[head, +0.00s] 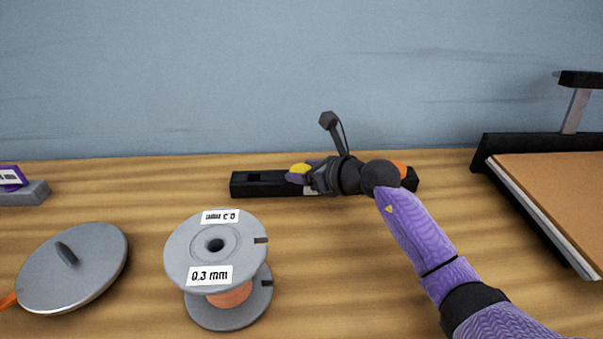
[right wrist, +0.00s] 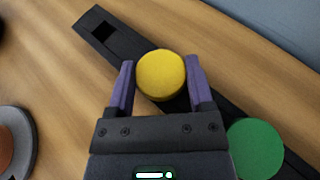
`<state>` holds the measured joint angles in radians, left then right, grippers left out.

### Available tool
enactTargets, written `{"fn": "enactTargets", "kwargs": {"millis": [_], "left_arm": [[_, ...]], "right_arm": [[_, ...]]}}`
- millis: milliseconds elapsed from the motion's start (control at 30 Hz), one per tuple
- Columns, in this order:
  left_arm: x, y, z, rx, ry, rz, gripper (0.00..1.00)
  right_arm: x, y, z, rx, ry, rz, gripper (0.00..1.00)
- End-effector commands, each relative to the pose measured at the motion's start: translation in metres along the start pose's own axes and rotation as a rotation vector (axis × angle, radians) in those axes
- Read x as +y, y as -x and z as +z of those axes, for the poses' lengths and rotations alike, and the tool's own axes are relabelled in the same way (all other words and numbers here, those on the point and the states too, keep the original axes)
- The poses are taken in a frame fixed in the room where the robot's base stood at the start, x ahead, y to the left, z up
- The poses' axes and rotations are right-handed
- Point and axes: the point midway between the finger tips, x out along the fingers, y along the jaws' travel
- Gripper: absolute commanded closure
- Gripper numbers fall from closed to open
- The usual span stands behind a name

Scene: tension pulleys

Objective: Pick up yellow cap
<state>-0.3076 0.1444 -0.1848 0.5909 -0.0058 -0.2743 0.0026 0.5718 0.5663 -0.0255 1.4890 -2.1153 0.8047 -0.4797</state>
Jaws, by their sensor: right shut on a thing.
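The yellow cap (right wrist: 161,75) is a round disc between the two purple fingers of my right gripper (right wrist: 160,82), over the black bar. The right gripper is shut on the cap. I cannot tell whether the cap still touches the bar. My left gripper is not in view.
The black bar (head: 257,186) with a square hole lies near the wall. A green cap (right wrist: 256,148) is beside my right gripper. A wire spool (head: 190,247) and a grey lid-like disc (head: 92,274) stand left. A black-framed brown board (head: 560,185) is at right.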

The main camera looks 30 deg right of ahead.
Motion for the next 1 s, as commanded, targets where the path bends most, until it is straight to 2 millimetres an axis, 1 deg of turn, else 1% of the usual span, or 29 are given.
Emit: {"fn": "enactTargets", "kwargs": {"millis": [167, 233, 267, 400, 500, 600, 700, 1000], "left_arm": [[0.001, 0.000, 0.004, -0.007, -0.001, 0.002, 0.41], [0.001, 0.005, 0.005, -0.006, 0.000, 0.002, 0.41], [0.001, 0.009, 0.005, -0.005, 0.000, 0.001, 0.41], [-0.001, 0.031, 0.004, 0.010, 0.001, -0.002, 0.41], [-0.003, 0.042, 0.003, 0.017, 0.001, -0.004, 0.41], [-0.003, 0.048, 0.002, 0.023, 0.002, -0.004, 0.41], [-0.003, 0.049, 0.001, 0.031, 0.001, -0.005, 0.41], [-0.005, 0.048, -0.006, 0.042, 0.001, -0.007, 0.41]], "right_arm": [[0.000, 0.000, 0.000, 0.000, 0.000, 0.000, 0.89], [0.000, 0.003, 0.008, -0.002, 0.001, -0.001, 0.89], [0.000, 0.006, 0.014, -0.004, 0.001, -0.001, 0.89], [0.000, 0.022, 0.053, -0.006, 0.005, -0.002, 0.89], [-0.001, 0.032, 0.075, -0.005, 0.004, -0.002, 0.89], [0.000, 0.037, 0.089, -0.004, 0.002, -0.001, 0.89], [0.000, 0.039, 0.094, -0.002, 0.001, -0.001, 0.89], [0.000, 0.038, 0.092, 0.000, 0.000, 0.000, 0.89]]}}
